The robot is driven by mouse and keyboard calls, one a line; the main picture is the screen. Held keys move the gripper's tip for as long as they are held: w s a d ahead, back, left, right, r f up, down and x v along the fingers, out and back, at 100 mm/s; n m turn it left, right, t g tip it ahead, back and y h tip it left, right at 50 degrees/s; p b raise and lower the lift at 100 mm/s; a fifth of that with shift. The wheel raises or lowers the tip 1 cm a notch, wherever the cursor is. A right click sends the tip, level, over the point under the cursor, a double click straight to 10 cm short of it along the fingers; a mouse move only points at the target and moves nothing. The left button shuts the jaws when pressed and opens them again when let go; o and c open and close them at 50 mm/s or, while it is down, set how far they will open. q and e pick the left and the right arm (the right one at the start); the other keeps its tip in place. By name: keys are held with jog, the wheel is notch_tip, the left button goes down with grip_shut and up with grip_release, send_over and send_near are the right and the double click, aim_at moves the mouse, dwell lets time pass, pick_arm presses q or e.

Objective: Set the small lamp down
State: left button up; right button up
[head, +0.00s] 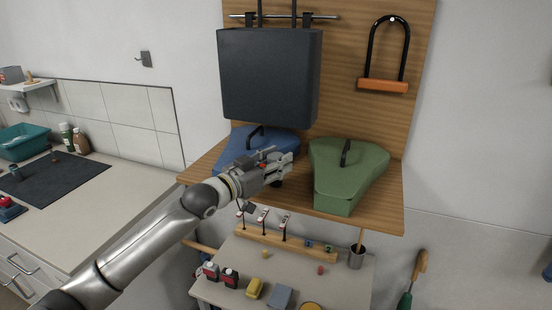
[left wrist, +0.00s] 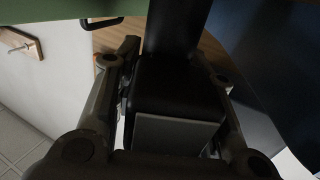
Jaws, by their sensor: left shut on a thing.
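My left gripper (head: 283,164) reaches in over the front part of the wooden shelf (head: 385,212), between a blue case and a green case. In the left wrist view, the left gripper (left wrist: 165,78) is shut on a dark, blocky thing with a grey square face, which I take to be the small lamp (left wrist: 178,95). In the head view the gripper mostly hides it; only a little dark part shows below the fingers. I cannot tell whether it touches the shelf. My right gripper is not in view.
The blue case (head: 232,150) is left of the gripper and the green case (head: 335,185) right of it. A black bag (head: 268,75) hangs above, beside a U-lock (head: 384,85). Below the shelf is a small table (head: 340,285) with several small items.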

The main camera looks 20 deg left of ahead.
pick_arm(q)
jog(key=shift+f, duration=0.25)
jog(key=shift+f, duration=0.15)
jog(key=o, duration=0.9)
